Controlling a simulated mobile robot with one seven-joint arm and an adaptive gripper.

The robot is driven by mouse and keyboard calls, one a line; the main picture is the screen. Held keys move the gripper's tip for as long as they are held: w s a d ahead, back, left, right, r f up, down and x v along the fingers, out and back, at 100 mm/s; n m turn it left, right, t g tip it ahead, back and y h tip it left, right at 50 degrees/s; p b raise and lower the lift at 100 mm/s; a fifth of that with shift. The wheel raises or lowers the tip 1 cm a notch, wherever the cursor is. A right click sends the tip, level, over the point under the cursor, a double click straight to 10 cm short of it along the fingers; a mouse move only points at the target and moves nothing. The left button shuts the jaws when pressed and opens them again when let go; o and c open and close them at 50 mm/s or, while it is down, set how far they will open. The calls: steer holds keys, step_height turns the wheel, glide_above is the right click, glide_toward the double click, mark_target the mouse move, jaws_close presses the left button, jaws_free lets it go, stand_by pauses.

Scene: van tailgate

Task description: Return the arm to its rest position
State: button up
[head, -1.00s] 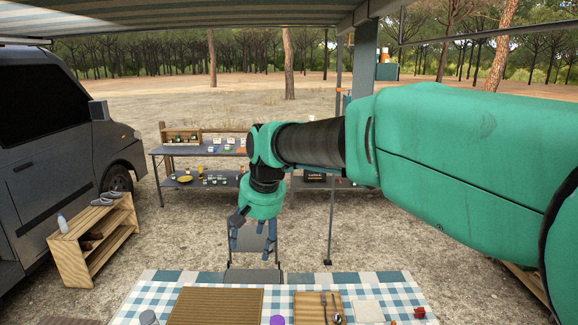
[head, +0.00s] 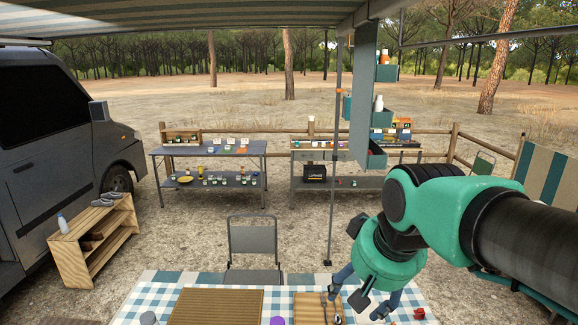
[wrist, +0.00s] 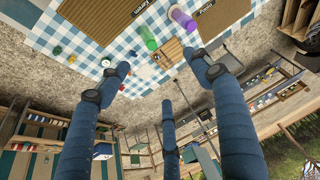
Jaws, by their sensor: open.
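My arm is teal and black and comes in from the right in the head view, lower and further right over the table's near right part. My gripper (head: 364,296) has blue fingers that point down beside the cutting board (head: 303,308). In the wrist view my gripper (wrist: 160,76) shows three blue fingers spread apart with nothing between them. The gripper is open and empty. I cannot tell how far the fingertips are above the tablecloth.
The table has a blue-and-white checked cloth (head: 160,291), a brown mat (head: 215,306) and a purple cup (head: 277,320). A red item (head: 418,313) lies near my gripper. A folding chair (head: 252,240) stands behind the table. A wooden shelf (head: 95,240) stands beside the van.

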steer(key=s+d+f, duration=0.2)
steer(key=s+d, duration=0.2)
steer(key=s, duration=0.2)
steer(key=s+d+f+m+t+h, duration=0.1)
steer(key=s+d+f, duration=0.2)
steer(key=s, duration=0.3)
steer(key=shift+s+d+f, duration=0.3)
steer(key=shift+s+d, duration=0.05)
